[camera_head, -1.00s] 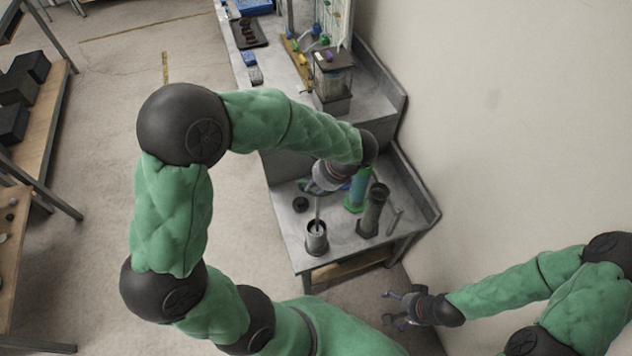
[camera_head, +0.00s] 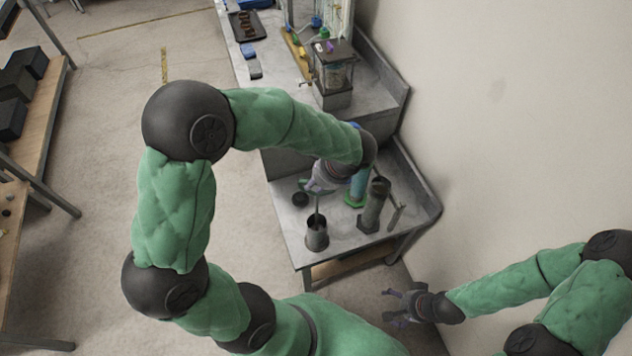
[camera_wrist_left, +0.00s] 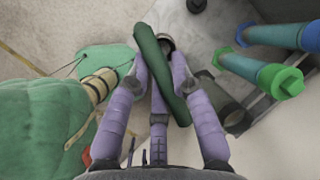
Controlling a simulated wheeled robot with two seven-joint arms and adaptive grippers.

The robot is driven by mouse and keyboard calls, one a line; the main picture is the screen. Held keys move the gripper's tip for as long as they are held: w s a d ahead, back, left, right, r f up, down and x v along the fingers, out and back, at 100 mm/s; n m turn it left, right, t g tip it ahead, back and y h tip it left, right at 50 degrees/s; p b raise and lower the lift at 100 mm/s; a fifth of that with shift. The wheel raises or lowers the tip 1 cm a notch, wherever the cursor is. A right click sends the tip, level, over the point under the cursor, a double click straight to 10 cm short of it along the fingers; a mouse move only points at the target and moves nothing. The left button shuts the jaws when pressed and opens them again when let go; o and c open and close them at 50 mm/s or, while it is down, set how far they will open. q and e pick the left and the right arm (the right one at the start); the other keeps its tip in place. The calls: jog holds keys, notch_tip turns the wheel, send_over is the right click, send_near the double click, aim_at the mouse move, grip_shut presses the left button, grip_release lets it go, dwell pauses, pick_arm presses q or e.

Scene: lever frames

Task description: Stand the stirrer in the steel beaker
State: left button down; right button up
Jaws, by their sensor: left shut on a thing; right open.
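The steel beaker (camera_head: 317,236) stands upright near the front left corner of the low bench. My left gripper (camera_head: 318,190) is above it, shut on the stirrer (camera_head: 316,208), whose lower end is at the beaker's mouth in the head view. I cannot tell whether the tip is inside the rim. In the left wrist view the dark green stirrer (camera_wrist_left: 160,75) lies between the purple fingers of the left gripper (camera_wrist_left: 160,95), and part of the beaker's rim (camera_wrist_left: 167,42) shows behind it. My right gripper (camera_head: 402,306) is open and empty, off the bench's front edge.
A dark grey cylinder (camera_head: 373,208) stands right of the beaker, with a teal tube on a green base (camera_head: 354,201) behind it. A thin grey piece (camera_head: 396,217) is near the right edge. A black round piece (camera_head: 300,199) lies behind the beaker. The wall is at right.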

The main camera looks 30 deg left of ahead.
aim_at(317, 200)
pick_arm(q)
jog(key=shift+f+b, duration=2.4)
jog(key=shift+f, duration=0.95)
jog(key=shift+f+b, duration=0.95)
jog(key=shift+f, duration=0.3)
jog(key=shift+r, duration=0.1)
jog(key=c, duration=1)
grip_release()
jog(key=v, duration=1.2)
